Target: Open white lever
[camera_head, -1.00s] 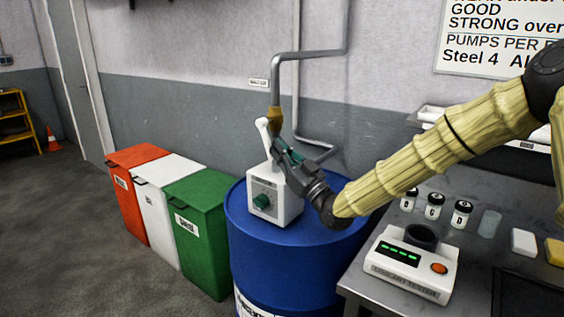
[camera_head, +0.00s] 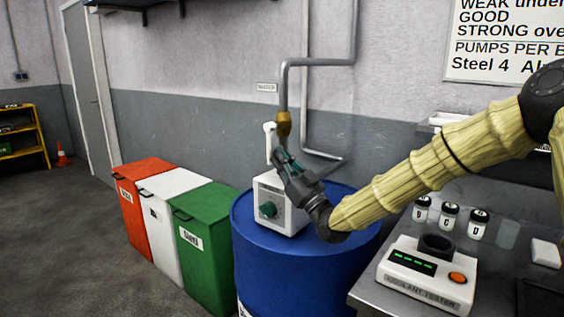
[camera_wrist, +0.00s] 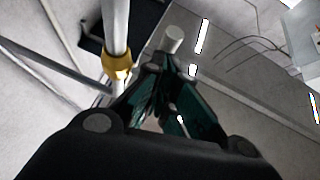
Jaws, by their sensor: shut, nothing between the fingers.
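The white lever (camera_head: 269,143) stands up nearly upright from the back of a white box (camera_head: 281,203) with a green knob, on top of a blue drum. My gripper (camera_head: 276,156) is shut and empty, close to the lever on its right side in the head view. Contact between them cannot be made out. In the wrist view my gripper (camera_wrist: 164,66) has its fingertips together, just below a pale rounded cylinder end (camera_wrist: 174,39) that appears to be the lever. The lever's lower part is partly hidden by the box and my gripper.
A grey pipe with a brass fitting (camera_head: 284,122) hangs just above my gripper. The blue drum (camera_head: 252,245) stands between a green bin (camera_head: 205,245) and a metal bench (camera_head: 372,284) holding a coolant tester (camera_head: 425,273) and jars. Open floor lies at the left.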

